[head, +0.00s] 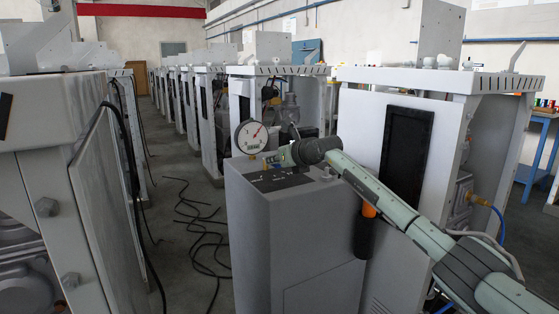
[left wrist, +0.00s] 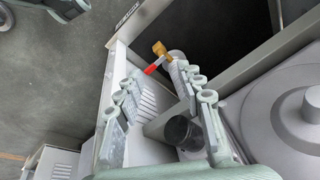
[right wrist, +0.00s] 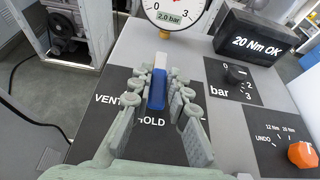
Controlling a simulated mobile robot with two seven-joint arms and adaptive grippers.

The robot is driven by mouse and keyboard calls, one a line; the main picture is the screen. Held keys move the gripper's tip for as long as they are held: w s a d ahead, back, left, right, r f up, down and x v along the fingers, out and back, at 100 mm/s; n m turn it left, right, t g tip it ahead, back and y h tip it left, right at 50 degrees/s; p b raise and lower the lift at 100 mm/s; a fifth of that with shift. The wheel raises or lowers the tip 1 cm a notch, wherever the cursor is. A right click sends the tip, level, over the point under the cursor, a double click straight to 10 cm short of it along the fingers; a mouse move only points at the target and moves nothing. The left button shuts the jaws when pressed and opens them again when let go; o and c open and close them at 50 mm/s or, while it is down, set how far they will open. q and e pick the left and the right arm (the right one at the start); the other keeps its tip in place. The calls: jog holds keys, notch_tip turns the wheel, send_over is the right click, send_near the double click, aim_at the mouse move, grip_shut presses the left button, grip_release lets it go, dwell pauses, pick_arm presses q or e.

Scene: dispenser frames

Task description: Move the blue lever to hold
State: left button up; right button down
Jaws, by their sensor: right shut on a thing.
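The blue lever (right wrist: 157,92) with a white end stands on a dark panel in the right wrist view, its white end toward the gauge. My right gripper (right wrist: 158,76) is shut on it, one finger on each side. The word VENT is left of the lever; the word HOLD (right wrist: 152,121) is just below it, partly covered. In the head view my right gripper (head: 275,160) is over the top of the grey console (head: 300,215), and the lever is too small to make out. My left gripper (left wrist: 154,70) is open in the left wrist view, away from the console.
A round gauge (right wrist: 176,12) marked 2.0 bar stands behind the lever. A black display (right wrist: 255,45) reads 20 Nm OK. A black bar knob (right wrist: 236,74) and an orange knob (right wrist: 301,154) are to the right. A red handle (left wrist: 154,66) on a brass valve shows near my left fingertips.

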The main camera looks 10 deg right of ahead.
jog(key=c, duration=1.4)
grip_release()
jog(key=shift+c, duration=0.2)
jog(key=shift+v, duration=6)
jog(key=shift+s+f, duration=0.1)
